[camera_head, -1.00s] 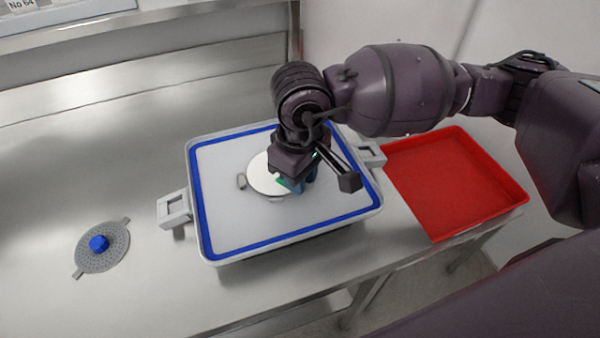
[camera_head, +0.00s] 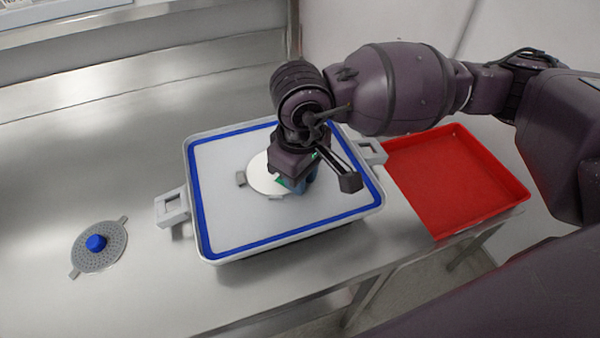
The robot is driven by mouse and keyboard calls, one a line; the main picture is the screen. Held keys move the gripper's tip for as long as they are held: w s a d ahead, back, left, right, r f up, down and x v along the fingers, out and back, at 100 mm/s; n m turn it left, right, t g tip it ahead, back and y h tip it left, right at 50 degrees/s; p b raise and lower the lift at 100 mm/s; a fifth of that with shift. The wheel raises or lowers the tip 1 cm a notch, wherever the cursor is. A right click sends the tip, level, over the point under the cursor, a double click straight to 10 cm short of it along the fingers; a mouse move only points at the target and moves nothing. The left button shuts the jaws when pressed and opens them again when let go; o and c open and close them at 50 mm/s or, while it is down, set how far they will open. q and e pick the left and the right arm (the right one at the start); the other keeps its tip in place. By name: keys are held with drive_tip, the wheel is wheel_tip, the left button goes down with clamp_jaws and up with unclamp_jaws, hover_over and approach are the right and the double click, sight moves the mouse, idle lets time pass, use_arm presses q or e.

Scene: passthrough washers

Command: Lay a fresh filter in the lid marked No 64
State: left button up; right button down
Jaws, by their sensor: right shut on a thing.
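The lid (camera_head: 225,215) is a grey, shallow piece lying inner side up on the steel bench, with a blue seal around its edge and a handle at each side. A round white filter (camera_head: 262,180) is over the middle of the lid, partly hidden by my right gripper (camera_head: 296,186). That gripper points down and is shut on the filter's right part; its fingertips are mostly hidden. Small grey tabs show at the disc's edge. I cannot tell whether the disc lies flat on the lid. My left gripper is not in view.
A perforated grey plate with a blue knob (camera_head: 96,243) lies on the bench (camera_head: 140,155) at left. An empty red tray (camera_head: 455,185) is at right. A shelf with a cut-off label (camera_head: 14,3) is at top left. The bench between plate and lid is clear.

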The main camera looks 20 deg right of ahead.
drive_tip(key=c, duration=0.6)
unclamp_jaws()
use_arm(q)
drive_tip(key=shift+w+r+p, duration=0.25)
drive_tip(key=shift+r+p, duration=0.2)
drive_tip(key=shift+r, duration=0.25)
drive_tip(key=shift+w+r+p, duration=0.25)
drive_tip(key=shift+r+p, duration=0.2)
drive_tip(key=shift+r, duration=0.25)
use_arm(e)
drive_tip(key=shift+r, duration=3.55)
clamp_jaws()
